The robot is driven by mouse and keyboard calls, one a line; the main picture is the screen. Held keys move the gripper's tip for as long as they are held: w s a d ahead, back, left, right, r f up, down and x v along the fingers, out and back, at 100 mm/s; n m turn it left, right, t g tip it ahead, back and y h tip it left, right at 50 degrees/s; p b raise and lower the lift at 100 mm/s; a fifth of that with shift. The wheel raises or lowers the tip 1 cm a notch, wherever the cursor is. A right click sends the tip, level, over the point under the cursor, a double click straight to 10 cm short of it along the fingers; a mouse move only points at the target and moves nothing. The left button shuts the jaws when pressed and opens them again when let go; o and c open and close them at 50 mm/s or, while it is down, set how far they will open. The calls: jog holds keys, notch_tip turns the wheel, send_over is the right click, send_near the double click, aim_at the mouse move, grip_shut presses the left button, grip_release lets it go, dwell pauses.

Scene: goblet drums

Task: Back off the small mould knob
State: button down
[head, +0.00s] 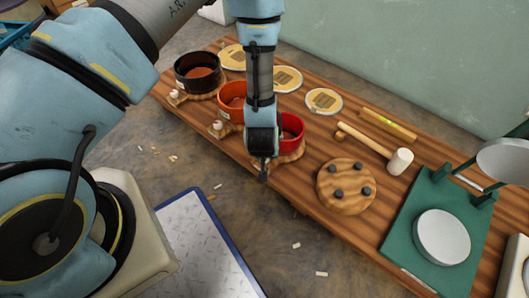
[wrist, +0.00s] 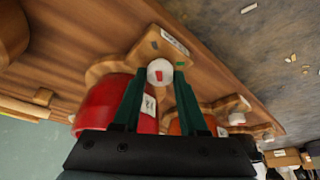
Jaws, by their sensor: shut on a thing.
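The red mould (head: 293,128) stands on its wooden base (head: 290,155) near the front edge of the wooden board. It also shows in the wrist view (wrist: 100,106). Its white knob (wrist: 159,72) has a red mark and sits at the narrow end of the base, beside a small label. My gripper (wrist: 160,78) is shut on this knob, with one green finger on either side. In the head view my gripper (head: 263,170) points down at the front of the red mould and hides the knob.
The orange mould (head: 231,94) and black mould (head: 196,74) stand to the left, each with a white knob. A mallet (head: 400,161), a round wooden block with dark pegs (head: 345,187) and a green stand (head: 405,232) are to the right. A blue-edged sheet (head: 200,250) lies below the board.

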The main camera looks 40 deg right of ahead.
jog(key=shift+n, duration=0.3)
jog(key=shift+c, duration=2.2)
grip_release()
jog(key=p+v, duration=0.3)
jog(key=v, duration=0.7)
jog(key=shift+s+r+p, duration=0.2)
jog(key=shift+r+p, duration=0.15)
jog(key=shift+r, duration=0.05)
